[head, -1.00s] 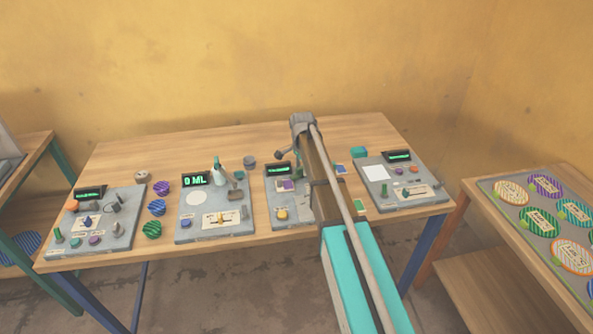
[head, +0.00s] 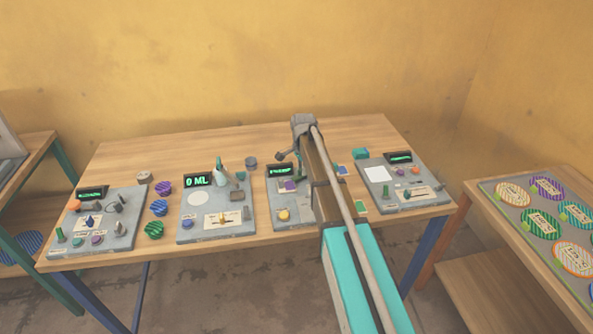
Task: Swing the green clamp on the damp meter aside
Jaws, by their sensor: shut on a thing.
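The grey panel (head: 274,201) third from the left, which I take to be the damp meter, has a black display (head: 280,170) with green text too small to read. A small dark green part (head: 284,156), which looks like the green clamp, shows just above the display. My gripper (head: 295,158) reaches down at the back of this panel and is shut on this green part. The fingertips are small and partly hidden by my arm. A purple piece (head: 290,186) and a yellow knob (head: 283,214) are on the panel. My arm covers the panel's right side.
A panel reading "0 ML" (head: 213,228) stands to the left, with a bottle (head: 221,173) at its back. Another panel (head: 97,240) is at far left, with striped pieces (head: 158,208) beside it. A panel (head: 405,200) stands at right. The table's back strip (head: 200,148) is mostly clear.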

